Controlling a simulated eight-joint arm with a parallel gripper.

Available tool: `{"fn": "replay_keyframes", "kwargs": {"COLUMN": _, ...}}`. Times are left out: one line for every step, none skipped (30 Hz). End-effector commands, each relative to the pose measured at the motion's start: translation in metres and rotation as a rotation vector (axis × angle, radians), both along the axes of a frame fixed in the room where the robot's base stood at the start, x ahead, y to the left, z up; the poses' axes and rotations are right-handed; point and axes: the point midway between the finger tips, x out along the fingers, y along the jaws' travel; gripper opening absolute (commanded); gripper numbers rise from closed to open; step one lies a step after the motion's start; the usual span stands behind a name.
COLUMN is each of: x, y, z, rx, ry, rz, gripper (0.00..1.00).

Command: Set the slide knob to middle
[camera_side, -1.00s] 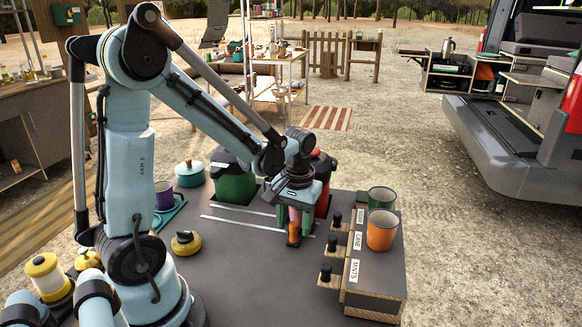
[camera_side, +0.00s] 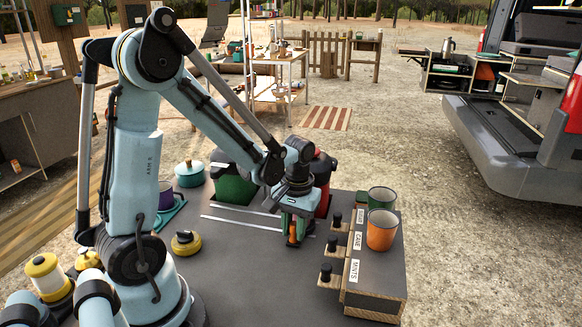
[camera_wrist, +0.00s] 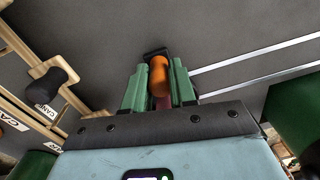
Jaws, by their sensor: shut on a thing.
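The orange slide knob (camera_wrist: 159,76) stands on a dark base piece between the green fingers of my gripper (camera_wrist: 157,88) in the wrist view. My gripper is shut on it. In the side view, the orange knob (camera_side: 292,238) shows low between the fingers of my gripper (camera_side: 296,232), just above the dark worktop. Two pale parallel strips (camera_side: 240,223) run across the worktop to the left of the knob. The strips (camera_wrist: 250,77) also show to the right in the wrist view. The slide's track under the gripper is mostly hidden.
Green (camera_side: 231,188) and red (camera_side: 323,168) canisters stand close behind. The front worktop is clear.

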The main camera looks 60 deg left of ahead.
Motion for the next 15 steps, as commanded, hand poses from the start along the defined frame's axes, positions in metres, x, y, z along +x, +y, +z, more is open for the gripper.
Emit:
{"fn": "replay_keyframes", "kwargs": {"x": 0.0, "y": 0.0, "z": 0.0, "rx": 0.001, "ry": 0.001, "rz": 0.0, "gripper": 0.0}}
{"fn": "replay_keyframes", "kwargs": {"x": 0.0, "y": 0.0, "z": 0.0, "rx": 0.001, "ry": 0.001, "rz": 0.0, "gripper": 0.0}}
{"fn": "replay_keyframes", "kwargs": {"x": 0.0, "y": 0.0, "z": 0.0, "rx": 0.001, "ry": 0.001, "rz": 0.0, "gripper": 0.0}}
{"fn": "replay_keyframes", "kwargs": {"x": 0.0, "y": 0.0, "z": 0.0, "rx": 0.001, "ry": 0.001, "rz": 0.0, "gripper": 0.0}}
{"fn": "replay_keyframes", "kwargs": {"x": 0.0, "y": 0.0, "z": 0.0, "rx": 0.001, "ry": 0.001, "rz": 0.0, "gripper": 0.0}}
{"fn": "replay_keyframes", "kwargs": {"x": -0.002, "y": 0.002, "z": 0.0, "rx": 0.001, "ry": 0.001, "rz": 0.001, "gripper": 0.0}}
{"fn": "replay_keyframes", "kwargs": {"x": -0.003, "y": 0.004, "z": 0.0, "rx": 0.001, "ry": 0.001, "rz": 0.002, "gripper": 0.0}}
{"fn": "replay_keyframes", "kwargs": {"x": -0.006, "y": 0.006, "z": 0.0, "rx": 0.002, "ry": 0.001, "rz": 0.003, "gripper": 0.0}}
{"fn": "replay_keyframes", "kwargs": {"x": -0.01, "y": 0.011, "z": 0.0, "rx": 0.001, "ry": 0.002, "rz": 0.005, "gripper": 0.0}}
{"fn": "replay_keyframes", "kwargs": {"x": -0.014, "y": 0.015, "z": 0.0, "rx": 0.002, "ry": 0.002, "rz": 0.006, "gripper": 0.0}}
{"fn": "replay_keyframes", "kwargs": {"x": -0.019, "y": 0.02, "z": 0.0, "rx": 0.002, "ry": 0.002, "rz": 0.008, "gripper": 0.0}}
{"fn": "replay_keyframes", "kwargs": {"x": -0.025, "y": 0.026, "z": 0.0, "rx": 0.003, "ry": 0.003, "rz": 0.009, "gripper": 0.0}}
{"fn": "replay_keyframes", "kwargs": {"x": -0.03, "y": 0.031, "z": 0.0, "rx": 0.003, "ry": 0.003, "rz": 0.009, "gripper": 0.0}}
{"fn": "replay_keyframes", "kwargs": {"x": -0.035, "y": 0.036, "z": 0.0, "rx": 0.003, "ry": 0.003, "rz": 0.01, "gripper": 0.0}}
{"fn": "replay_keyframes", "kwargs": {"x": -0.042, "y": 0.043, "z": 0.0, "rx": 0.004, "ry": 0.003, "rz": 0.01, "gripper": 0.0}}
